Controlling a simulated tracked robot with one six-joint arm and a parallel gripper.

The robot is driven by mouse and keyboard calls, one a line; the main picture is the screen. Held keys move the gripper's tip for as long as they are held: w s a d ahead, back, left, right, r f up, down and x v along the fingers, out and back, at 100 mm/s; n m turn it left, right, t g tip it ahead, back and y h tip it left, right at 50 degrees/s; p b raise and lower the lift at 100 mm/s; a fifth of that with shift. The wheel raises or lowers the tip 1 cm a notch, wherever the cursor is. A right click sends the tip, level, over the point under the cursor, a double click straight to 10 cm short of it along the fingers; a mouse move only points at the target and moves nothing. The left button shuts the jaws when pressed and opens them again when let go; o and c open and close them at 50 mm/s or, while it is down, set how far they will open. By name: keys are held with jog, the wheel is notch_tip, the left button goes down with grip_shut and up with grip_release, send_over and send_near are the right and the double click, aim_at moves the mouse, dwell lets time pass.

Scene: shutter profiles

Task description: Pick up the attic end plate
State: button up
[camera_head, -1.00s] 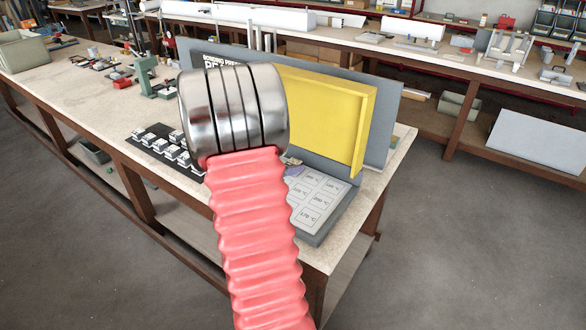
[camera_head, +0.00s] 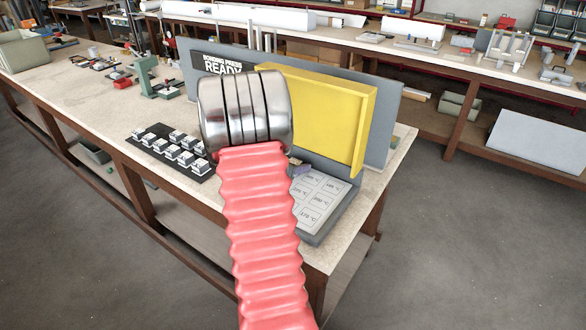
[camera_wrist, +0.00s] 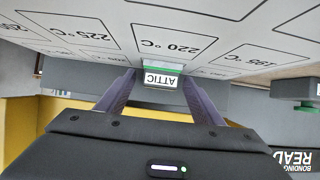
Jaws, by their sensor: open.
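The attic end plate (camera_wrist: 161,78) shows in the wrist view as a small piece with a white "ATTIC" label and a green edge. It is by the grey sheet marked with temperatures, near the "220 °C" box. My gripper (camera_wrist: 159,77) is open, with one dark purple finger on each side of the plate. I cannot tell whether the fingers touch it. In the head view my arm hides most of the gripper; a bit of purple finger shows beside the press. The plate cannot be made out there.
The bonding press has a yellow guard (camera_head: 340,120), a grey back panel reading "READY" (camera_head: 392,110) and a temperature-marked plate (camera_head: 320,200). A black mat (camera_head: 205,174) with several small labelled pieces lies left of my arm. Tools clutter the bench further back.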

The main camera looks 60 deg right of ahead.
jog(key=c, duration=1.2)
